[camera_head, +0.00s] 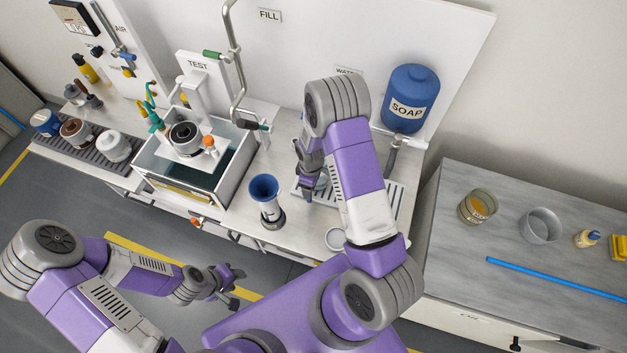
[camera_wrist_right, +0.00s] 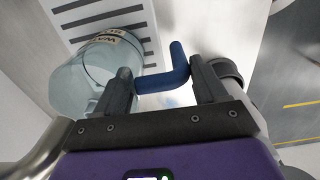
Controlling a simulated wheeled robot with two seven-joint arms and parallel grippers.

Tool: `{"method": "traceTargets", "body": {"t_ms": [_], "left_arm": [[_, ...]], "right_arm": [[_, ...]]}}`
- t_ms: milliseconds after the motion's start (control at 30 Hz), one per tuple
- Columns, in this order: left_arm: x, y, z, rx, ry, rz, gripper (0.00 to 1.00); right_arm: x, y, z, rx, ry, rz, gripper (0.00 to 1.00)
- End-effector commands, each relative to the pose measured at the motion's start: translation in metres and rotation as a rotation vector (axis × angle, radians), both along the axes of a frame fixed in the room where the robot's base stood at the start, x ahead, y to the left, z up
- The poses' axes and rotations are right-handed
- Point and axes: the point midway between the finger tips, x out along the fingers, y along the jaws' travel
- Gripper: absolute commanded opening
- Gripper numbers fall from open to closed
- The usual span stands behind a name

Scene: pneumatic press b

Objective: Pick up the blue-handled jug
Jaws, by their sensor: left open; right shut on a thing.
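The jug (camera_wrist_right: 82,82) is clear, with a pale label, and fills the left of the right wrist view. Its bent blue handle (camera_wrist_right: 178,62) lies between the fingers of my right gripper (camera_wrist_right: 164,86), which is shut on it. The jug is over or on the slotted drain plate (camera_wrist_right: 135,20); I cannot tell whether it touches it. In the head view my right gripper (camera_head: 308,185) is at the drain plate and my arm hides most of the jug. My left gripper (camera_head: 226,284) is open and empty, low in front of the bench.
A blue funnel (camera_head: 264,188) on a metal body stands left of the drain plate. The test tank (camera_head: 150,160) is farther left. A blue soap container (camera_head: 410,98) hangs on the wall. The right counter (camera_head: 465,245) holds containers and a blue rod (camera_head: 550,277).

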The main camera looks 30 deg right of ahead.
Motion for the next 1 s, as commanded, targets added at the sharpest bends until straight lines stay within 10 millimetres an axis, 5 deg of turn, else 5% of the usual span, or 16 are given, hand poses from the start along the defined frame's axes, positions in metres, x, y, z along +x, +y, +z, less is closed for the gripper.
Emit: {"method": "traceTargets", "body": {"t_ms": [500, 1000], "left_arm": [[0.000, 0.000, -0.022, 0.000, 0.000, 0.000, 0.43], [0.000, 0.000, -0.027, 0.000, 0.000, 0.000, 0.43]], "right_arm": [[-0.081, 0.095, -0.001, -0.002, -0.001, 0.005, 0.19], [-0.105, 0.123, 0.000, -0.001, -0.002, 0.000, 0.19]]}}
